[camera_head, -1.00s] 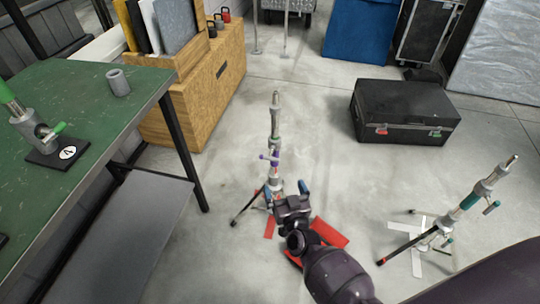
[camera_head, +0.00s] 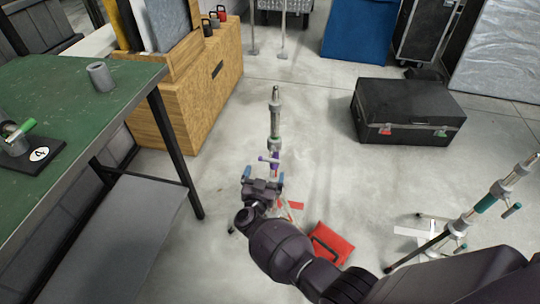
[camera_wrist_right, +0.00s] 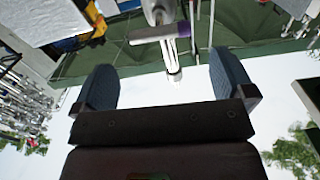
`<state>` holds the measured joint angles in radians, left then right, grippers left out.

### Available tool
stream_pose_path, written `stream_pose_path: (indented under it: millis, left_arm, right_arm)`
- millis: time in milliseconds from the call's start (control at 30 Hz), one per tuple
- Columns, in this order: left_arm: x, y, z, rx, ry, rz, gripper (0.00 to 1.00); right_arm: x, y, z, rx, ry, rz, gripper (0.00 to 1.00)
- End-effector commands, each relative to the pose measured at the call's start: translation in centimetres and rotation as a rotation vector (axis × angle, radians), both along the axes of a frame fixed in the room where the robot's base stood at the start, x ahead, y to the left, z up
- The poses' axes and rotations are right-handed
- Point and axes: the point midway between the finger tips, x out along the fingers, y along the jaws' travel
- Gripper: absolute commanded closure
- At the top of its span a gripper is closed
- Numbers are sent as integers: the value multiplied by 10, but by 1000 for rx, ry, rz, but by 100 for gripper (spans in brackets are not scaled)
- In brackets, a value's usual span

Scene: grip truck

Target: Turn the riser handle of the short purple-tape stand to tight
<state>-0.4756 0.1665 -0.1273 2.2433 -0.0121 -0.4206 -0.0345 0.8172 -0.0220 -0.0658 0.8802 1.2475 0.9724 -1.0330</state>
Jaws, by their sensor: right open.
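The short stand (camera_head: 274,125) with purple tape stands upright on the floor at the middle of the head view. Its riser handle (camera_head: 268,158) sticks out sideways at the purple band. In the right wrist view the handle (camera_wrist_right: 160,33) shows as a grey bar with a purple end, beyond the fingertips and roughly centred between them. My right gripper (camera_head: 264,178) is open, its two blue fingers apart, just below the handle in the head view and hiding the stand's lower part. No contact with the handle is visible. My left gripper is out of view.
A red sandbag (camera_head: 331,246) lies on the floor by the stand's base. A green-topped table (camera_head: 70,90) is at the left, a black case (camera_head: 406,112) behind right. Floor between is clear.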

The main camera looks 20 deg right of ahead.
Motion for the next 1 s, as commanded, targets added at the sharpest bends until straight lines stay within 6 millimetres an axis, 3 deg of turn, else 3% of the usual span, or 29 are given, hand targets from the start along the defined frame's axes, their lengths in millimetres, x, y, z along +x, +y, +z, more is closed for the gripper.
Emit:
stream_pose_path:
  millis: [500, 967, 1000]
  left_arm:
    - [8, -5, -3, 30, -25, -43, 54]
    - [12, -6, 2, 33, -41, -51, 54]
    - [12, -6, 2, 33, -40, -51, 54]
  right_arm:
    - [64, -44, -4, -1, 3, 2, 0]
    - [73, -49, 0, 0, 0, 2, 0]
    - [73, -49, 0, 0, 0, 2, 6]
